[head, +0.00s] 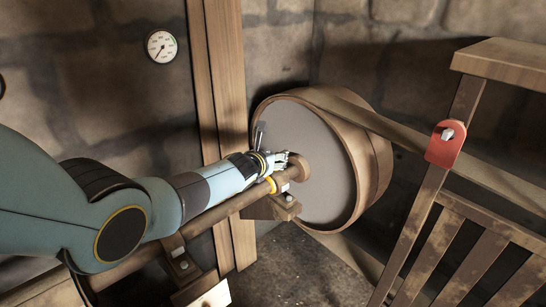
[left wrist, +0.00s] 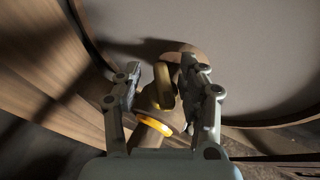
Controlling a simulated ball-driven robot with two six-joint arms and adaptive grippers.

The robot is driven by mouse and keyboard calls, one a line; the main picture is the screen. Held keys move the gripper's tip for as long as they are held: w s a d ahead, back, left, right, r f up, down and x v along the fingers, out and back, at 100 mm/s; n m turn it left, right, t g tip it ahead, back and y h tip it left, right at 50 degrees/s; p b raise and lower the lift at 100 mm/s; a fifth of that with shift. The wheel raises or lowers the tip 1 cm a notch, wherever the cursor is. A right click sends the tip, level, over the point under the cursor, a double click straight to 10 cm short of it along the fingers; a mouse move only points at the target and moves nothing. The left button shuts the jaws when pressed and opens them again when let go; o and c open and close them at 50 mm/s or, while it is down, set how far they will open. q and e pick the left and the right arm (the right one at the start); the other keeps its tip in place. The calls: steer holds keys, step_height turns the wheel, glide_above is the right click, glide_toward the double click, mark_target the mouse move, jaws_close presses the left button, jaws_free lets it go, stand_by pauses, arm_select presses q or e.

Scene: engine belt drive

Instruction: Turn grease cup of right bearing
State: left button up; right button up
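The grease cup is a small brass piece (left wrist: 163,88) between my left gripper's fingers in the left wrist view. My left gripper (left wrist: 160,78) is open, with one finger on each side of the cup and a visible gap on the left side. In the head view the left gripper (head: 280,160) is at the right bearing (head: 285,206), close to the large pulley, and hides the cup. A yellow ring (head: 271,184) shows just below the gripper; it also shows in the left wrist view (left wrist: 153,123). My right gripper is not in view.
The large wooden-rimmed pulley (head: 325,160) stands right behind the gripper, with a flat belt (head: 480,172) running right. The shaft (head: 225,208) runs below my left arm. A wooden post (head: 226,80), a gauge (head: 161,46) and a slatted frame with a red bracket (head: 444,145) stand around.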

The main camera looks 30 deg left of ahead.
arm_select(q)
steer(key=d+p+v, duration=0.2)
steer(key=p+v, duration=0.5)
steer(key=v, duration=0.5)
steer(key=shift+r, duration=0.2)
stand_by(0.4)
steer(key=shift+w+d+p, duration=0.1)
steer(key=shift+p, duration=0.25)
steer(key=v, duration=1.2)
